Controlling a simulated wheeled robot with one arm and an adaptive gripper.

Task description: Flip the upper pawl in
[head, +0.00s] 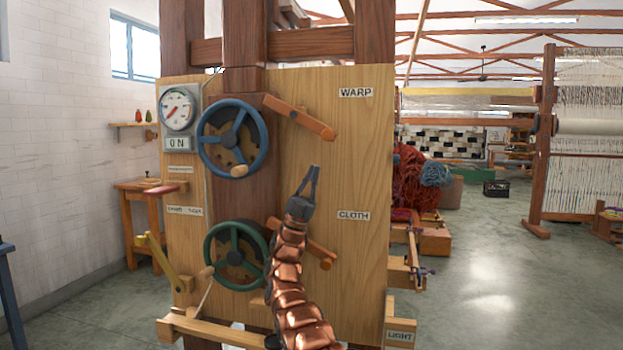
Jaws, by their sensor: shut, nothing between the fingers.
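The upper pawl (299,117) is an orange-brown wooden bar near the WARP label (355,92). It slants down to the right from just right of the blue handwheel (233,137), its upper left end close to the wheel rim. My gripper (315,168) is shut and empty, pointing up in front of the panel, below the upper pawl and apart from it in the picture. The lower pawl (322,252) slants the same way by the CLOTH label (353,216) and the green handwheel (236,255). My copper arm hides part of it.
A dial gauge (177,109) with an ON sign is at the panel's upper left. Wool skeins (411,180) lie behind, right.

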